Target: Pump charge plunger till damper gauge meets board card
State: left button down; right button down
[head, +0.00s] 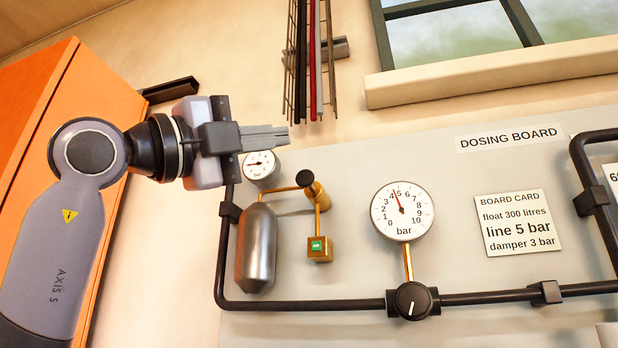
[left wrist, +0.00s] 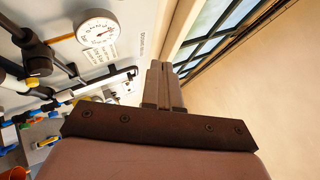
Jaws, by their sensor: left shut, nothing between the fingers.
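The small damper gauge (head: 259,166) sits above the grey damper bottle (head: 256,248). Its needle points left; its numerals are too small to read. A brass fitting with a black-capped plunger (head: 312,190) stands right of the bottle, with a green-labelled brass block (head: 319,248) below it. The board card (head: 517,222) reads float 300 litres, line 5 bar, damper 3 bar. My left gripper (head: 286,136) is shut and empty, above and left of the plunger, apart from it. Its closed fingers (left wrist: 163,82) also show in the left wrist view. My right gripper is out of view.
A larger bar gauge (head: 403,210) reads between 4 and 5, above a black knob (head: 413,300). Dark pipes (head: 300,305) frame the board. An orange cabinet (head: 30,110) stands left. Hanging rods (head: 312,60) and a window ledge (head: 480,72) are above.

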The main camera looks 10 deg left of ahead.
aim_at(302, 180)
pick_arm(q)
jog(key=shift+w, duration=0.1)
dwell(0.3)
jog(key=w+p, duration=0.5)
jog(key=w, duration=0.3)
jog(key=shift+w+d, duration=0.15)
jog(key=shift+w, duration=0.15)
jog(key=shift+w, duration=0.1)
dwell(1.7)
jog(key=shift+w, duration=0.35)
jog(key=shift+w+p, duration=1.25)
jog(key=shift+w, duration=0.3)
dwell(1.4)
